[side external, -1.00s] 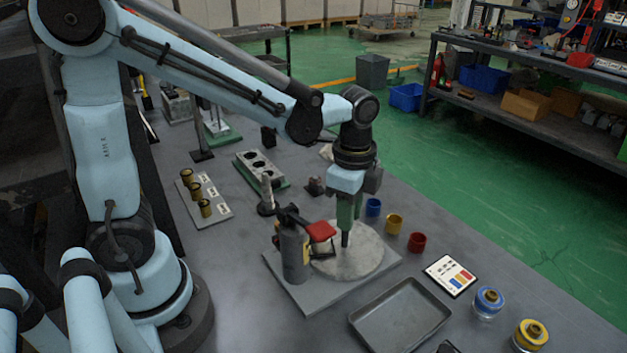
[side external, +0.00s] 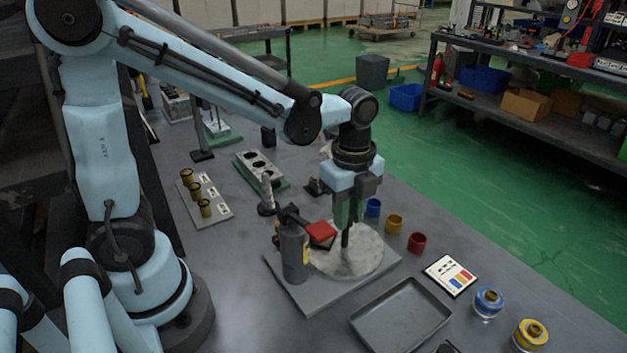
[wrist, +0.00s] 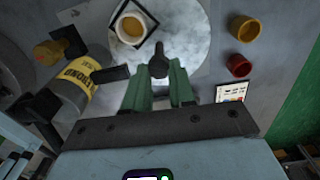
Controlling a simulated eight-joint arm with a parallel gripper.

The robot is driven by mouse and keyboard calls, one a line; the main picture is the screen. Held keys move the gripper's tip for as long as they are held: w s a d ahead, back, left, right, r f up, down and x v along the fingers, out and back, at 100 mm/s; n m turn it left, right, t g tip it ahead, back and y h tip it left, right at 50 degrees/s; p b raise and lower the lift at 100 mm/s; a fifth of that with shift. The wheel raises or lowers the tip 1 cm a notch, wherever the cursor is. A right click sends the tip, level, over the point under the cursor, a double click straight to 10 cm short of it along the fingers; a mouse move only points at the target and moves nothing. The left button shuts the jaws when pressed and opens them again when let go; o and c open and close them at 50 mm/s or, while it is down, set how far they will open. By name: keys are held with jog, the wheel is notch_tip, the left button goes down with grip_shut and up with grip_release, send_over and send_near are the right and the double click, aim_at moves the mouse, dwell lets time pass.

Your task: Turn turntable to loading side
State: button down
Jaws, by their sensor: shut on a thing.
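The turntable (side external: 368,262) is a round, mottled light-grey disc on a grey base plate (side external: 312,298). It also shows in the wrist view (wrist: 190,45). A dark upright peg (side external: 345,239) stands on the disc. My gripper (side external: 347,222) points down over the disc, with its green fingers shut on the peg. In the wrist view, the peg (wrist: 158,66) shows at the fingertips (wrist: 160,72). A cream and yellow cup (wrist: 131,26) sits in a dark square holder on the disc, beyond the peg.
Blue (side external: 373,207), yellow (side external: 394,224) and red (side external: 417,242) cups stand right of the disc. An empty grey tray (side external: 402,318) lies in front.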

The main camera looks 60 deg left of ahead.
jog(key=shift+s+m, duration=0.15)
jog(key=shift+m, duration=3.25)
jog(key=shift+a+m, duration=0.1)
jog(key=shift+m, duration=3.2)
jog(key=c, duration=0.9)
grip_release()
jog(key=shift+c, duration=0.2)
notch_tip(320, 180, up, 12)
jog(key=shift+s, duration=0.1)
